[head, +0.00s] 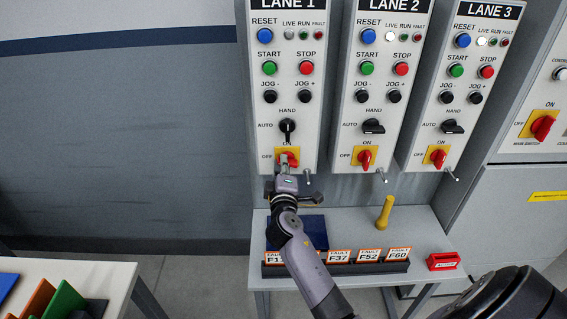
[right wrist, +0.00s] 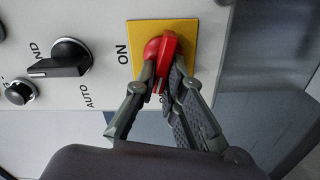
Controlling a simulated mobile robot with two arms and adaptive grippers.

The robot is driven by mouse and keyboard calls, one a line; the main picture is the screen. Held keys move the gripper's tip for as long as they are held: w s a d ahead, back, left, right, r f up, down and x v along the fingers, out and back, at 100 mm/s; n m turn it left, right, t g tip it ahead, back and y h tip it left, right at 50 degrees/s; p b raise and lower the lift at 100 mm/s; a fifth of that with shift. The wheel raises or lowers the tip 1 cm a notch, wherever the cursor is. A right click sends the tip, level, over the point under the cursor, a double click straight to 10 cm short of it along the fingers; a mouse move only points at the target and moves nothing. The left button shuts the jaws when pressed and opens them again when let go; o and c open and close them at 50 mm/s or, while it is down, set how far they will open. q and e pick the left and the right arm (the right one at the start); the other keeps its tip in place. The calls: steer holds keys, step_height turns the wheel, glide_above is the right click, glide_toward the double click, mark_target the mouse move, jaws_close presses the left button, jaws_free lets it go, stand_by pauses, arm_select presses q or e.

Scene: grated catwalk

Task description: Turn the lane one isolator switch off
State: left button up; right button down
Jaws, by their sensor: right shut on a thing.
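The lane one isolator switch, a red rotary handle (right wrist: 170,45) on a yellow plate (right wrist: 188,40), sits at the bottom of the LANE 1 panel (head: 320,125). My right gripper (head: 287,164) reaches up to it from below and hides part of it. In the right wrist view the fingers (right wrist: 160,82) are closed on the red handle from both sides. The handle there appears to lie across the ON direction, toward the OFF side, though the fingers hide its end. The LANE 1 LIVE lamp (head: 289,35) looks grey. My left gripper is not in view.
LANE 2 (head: 366,159) and LANE 3 (head: 437,157) have similar red switches close by on the right, with white LIVE lamps. A shelf below holds fault cards (head: 370,255), a yellow handle-like object (head: 385,212) and a red block (head: 443,261).

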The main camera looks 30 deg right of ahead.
steer(key=shift+a+f+n, duration=0.1)
steer(key=shift+f+n, duration=0.05)
steer(key=shift+n, duration=1.25)
steer(key=c, duration=1.7)
jaws_free()
steer(key=v, duration=1.2)
